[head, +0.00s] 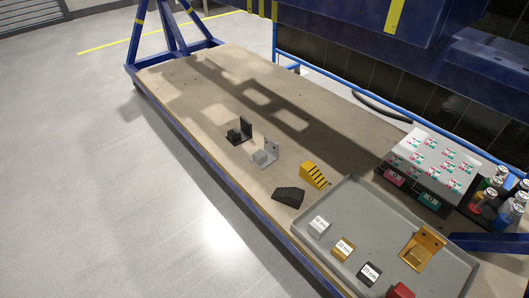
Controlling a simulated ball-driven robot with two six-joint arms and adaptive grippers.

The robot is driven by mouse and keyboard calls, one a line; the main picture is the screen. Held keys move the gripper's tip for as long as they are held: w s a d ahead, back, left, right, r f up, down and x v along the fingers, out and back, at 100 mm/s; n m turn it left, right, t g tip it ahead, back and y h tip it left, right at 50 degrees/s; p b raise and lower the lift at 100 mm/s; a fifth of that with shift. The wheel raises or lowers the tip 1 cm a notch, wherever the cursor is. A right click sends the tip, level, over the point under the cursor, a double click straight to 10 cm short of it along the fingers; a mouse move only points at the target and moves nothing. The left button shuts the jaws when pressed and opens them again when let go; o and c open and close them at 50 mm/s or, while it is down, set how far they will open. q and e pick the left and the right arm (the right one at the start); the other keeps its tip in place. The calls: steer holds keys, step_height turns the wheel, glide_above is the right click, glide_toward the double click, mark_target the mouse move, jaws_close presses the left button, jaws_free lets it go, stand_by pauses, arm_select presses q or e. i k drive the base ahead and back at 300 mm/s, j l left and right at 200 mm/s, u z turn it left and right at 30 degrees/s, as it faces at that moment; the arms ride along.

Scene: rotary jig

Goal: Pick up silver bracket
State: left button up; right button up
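The silver bracket (269,150) stands on the wooden tabletop near its front-left edge, its upright plate at the back right and a block-like grey part at its front. It sits beside a similar black bracket (244,128), with a small gap between them. Neither of my grippers is in view.
The yellow stepped block (314,174) and black stepped block (288,196) lie between the silver bracket and a grey tray (383,222). The tray holds a gold bracket (422,247) and several labelled cubes. A box rack (434,158) and bottles (489,196) stand right. The far tabletop is clear.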

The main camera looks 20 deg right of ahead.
mark_target(260, 158)
steer(key=i+z, duration=0.1)
steer(key=z, duration=0.35)
steer(key=i+j+z, duration=0.1)
steer(key=z, duration=0.35)
steer(key=j+z, duration=0.1)
steer(key=z, duration=0.3)
steer(key=i+j+z, duration=0.2)
steer(key=j, duration=0.2)
steer(key=i+j+z, duration=0.15)
steer(key=j, duration=0.3)
steer(key=i+j+z, duration=0.2)
steer(key=j, duration=0.25)
steer(key=j+z, duration=0.2)
steer(key=j, duration=0.25)
steer(key=i+j+z, duration=0.2)
steer(key=j, duration=0.3)
steer(key=k+l, duration=0.05)
